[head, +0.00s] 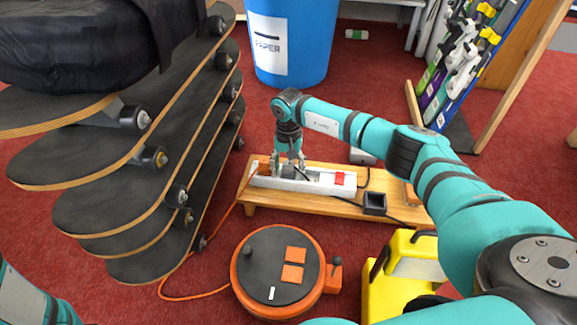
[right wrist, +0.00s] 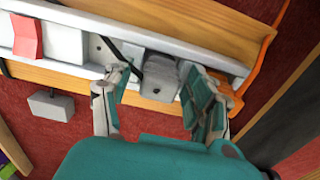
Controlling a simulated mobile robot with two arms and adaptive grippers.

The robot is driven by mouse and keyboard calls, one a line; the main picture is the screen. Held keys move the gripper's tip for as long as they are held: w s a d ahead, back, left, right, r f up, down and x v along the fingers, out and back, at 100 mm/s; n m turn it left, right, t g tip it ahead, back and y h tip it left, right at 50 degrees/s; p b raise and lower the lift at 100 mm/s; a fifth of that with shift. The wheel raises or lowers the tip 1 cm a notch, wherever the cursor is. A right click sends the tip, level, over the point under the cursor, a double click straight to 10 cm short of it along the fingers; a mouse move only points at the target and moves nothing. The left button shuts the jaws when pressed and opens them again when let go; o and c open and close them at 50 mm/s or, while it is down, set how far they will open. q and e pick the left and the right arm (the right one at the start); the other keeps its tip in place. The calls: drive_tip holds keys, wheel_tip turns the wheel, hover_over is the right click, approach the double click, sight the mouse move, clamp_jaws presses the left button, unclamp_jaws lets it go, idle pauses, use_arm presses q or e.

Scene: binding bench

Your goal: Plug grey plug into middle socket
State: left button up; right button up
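A white power strip (head: 318,182) with a red switch (head: 346,178) lies on a low wooden bench. In the right wrist view the strip (right wrist: 75,42) runs across the top, with a bare socket face (right wrist: 100,50) near the red switch (right wrist: 27,38). The grey plug (right wrist: 160,78) is at the strip, its dark cord running off to the left; I cannot tell if it is fully seated. My right gripper (right wrist: 158,88) is open around it, one finger on each side with visible gaps. In the head view the right gripper (head: 288,166) partly hides the plug. My left gripper is out of view.
A dark box (head: 375,203) with a cable sits on the bench (head: 270,208). An orange cable reel (head: 258,258), a yellow case (head: 392,292) and stacked skateboards (head: 150,215) stand in front and left. A blue bin (head: 318,45) is behind. A grey block (right wrist: 52,104) lies behind the bench.

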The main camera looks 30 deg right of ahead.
sight(288, 163)
wheel_tip(288, 163, up, 11)
drive_tip(key=shift+f, duration=0.1)
drive_tip(key=shift+r, duration=0.55)
